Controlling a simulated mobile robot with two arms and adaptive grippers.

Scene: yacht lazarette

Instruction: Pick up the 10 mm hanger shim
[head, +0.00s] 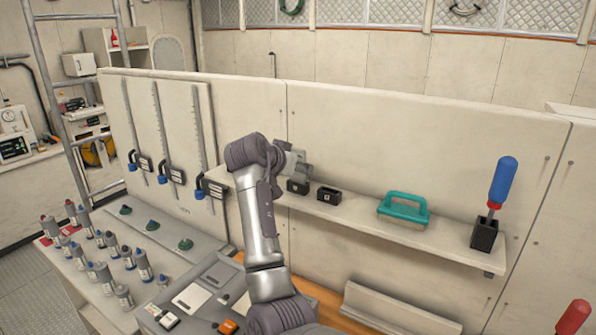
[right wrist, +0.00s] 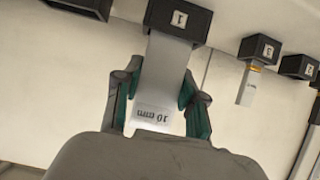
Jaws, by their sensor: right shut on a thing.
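The 10 mm hanger shim (right wrist: 163,85) is a flat pale plate, with "10 mm" printed upside down near my palm in the right wrist view. My right gripper (right wrist: 160,92) is shut on it, with a finger along each side edge. The shim's far end meets a black block (right wrist: 180,20) with a white label; I cannot tell how much of it sits inside the block. In the head view my right gripper (head: 298,168) is at the left end of the wall shelf, partly hidden by its own wrist. My left gripper is not in view.
Other black blocks stand along the shelf (head: 365,223), one holding a thin strip (right wrist: 247,88). A teal-handled tool (head: 404,208) and a blue-and-red screwdriver (head: 497,190) in a holder are farther right. Calipers (head: 165,130) hang left; several small bottles (head: 100,270) stand below.

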